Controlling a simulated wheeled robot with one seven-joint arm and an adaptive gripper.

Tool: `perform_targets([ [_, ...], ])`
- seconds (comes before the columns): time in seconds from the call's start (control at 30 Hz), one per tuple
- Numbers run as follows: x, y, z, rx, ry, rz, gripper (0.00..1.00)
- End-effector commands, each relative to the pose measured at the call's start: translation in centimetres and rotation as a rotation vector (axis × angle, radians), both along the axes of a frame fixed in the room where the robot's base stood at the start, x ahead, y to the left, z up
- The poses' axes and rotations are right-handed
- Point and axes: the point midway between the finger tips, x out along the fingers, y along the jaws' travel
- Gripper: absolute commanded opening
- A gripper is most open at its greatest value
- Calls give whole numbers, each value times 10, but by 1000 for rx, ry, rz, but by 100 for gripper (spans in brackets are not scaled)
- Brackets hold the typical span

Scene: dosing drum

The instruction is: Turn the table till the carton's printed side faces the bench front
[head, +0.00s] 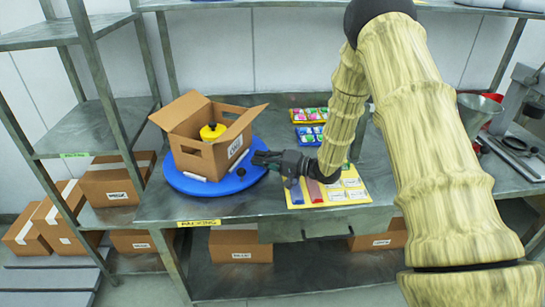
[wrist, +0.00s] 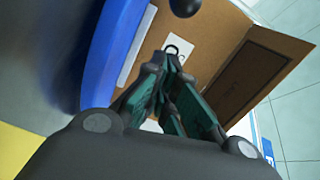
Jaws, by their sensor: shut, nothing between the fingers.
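An open brown carton (head: 205,140) stands on a round blue turntable (head: 200,187) at the left of the bench. A yellow object with a black knob (head: 212,131) sits inside it. A white printed label (head: 235,147) shows on the carton's right-hand side, facing right and somewhat to the front. A black knob (head: 240,172) stands near the table's right rim; it also shows in the wrist view (wrist: 184,7). My gripper (head: 258,158) is shut and empty, just right of the carton, over the table's right edge. In the wrist view my fingertips (wrist: 172,62) point at the carton's labelled side; contact cannot be told.
Coloured packets (head: 310,125) lie behind. A metal shelf (head: 75,120) stands left; a funnel (head: 478,110) stands right.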

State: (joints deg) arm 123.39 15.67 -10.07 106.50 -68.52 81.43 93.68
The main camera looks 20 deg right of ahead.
Motion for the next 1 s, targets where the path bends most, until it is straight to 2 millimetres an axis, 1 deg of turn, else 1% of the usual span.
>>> perform_targets([
  [0.03, -5, 6, 0, 0, 2, 2, 0],
  [0.1, -9, 13, -2, 0, 2, 1, 0],
  [0.3, -16, 24, -5, 0, 0, 1, 0],
  [0.77, -17, 26, -5, 0, 0, 0, 0],
  [0.87, -17, 30, -5, 0, 0, -4, 0],
  [1.0, -17, 45, -5, 1, -1, -12, 0],
])
